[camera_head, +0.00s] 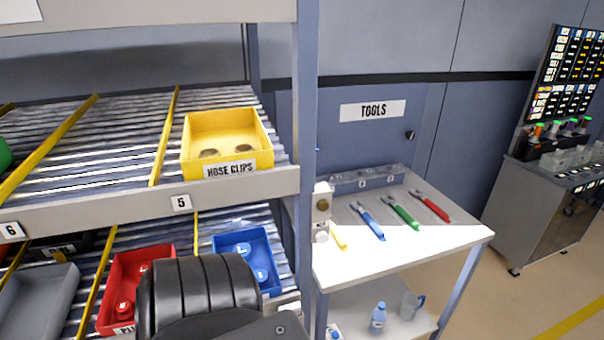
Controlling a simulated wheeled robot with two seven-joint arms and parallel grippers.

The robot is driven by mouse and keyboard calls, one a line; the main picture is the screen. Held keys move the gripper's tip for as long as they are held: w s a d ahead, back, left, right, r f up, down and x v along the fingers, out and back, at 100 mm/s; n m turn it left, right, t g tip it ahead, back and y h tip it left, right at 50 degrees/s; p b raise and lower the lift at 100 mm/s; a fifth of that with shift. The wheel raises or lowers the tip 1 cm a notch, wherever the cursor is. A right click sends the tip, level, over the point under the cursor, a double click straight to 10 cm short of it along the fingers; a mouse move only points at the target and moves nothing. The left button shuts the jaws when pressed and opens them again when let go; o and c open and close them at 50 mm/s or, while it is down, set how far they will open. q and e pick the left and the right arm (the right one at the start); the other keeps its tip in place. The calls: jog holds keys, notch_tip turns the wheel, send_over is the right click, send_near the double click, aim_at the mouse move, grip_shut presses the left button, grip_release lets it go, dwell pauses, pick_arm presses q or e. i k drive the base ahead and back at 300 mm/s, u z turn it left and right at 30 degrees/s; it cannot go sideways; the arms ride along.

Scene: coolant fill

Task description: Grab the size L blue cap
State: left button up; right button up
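The blue bin (224,240) sits on the lower roller shelf, right of the red bin. Blue caps marked with a white L lie in it: one cap (242,250) toward the back and another (262,275) nearer the front right. A black ribbed part of my arm (200,290) rises at the bottom of the view and covers the blue bin's front left. I cannot tell which arm it belongs to. Neither gripper's fingers can be made out in this view.
A red bin (125,265) and a grey bin (40,300) stand left. A yellow hose-clips bin (225,130) sits on the shelf above, whose front rail (100,212) overhangs. A shelf post (305,120) stands right, beside the tool table (440,237).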

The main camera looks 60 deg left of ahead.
aim_at(244, 248)
jog(key=i, duration=1.6)
jog(key=u, duration=3.35)
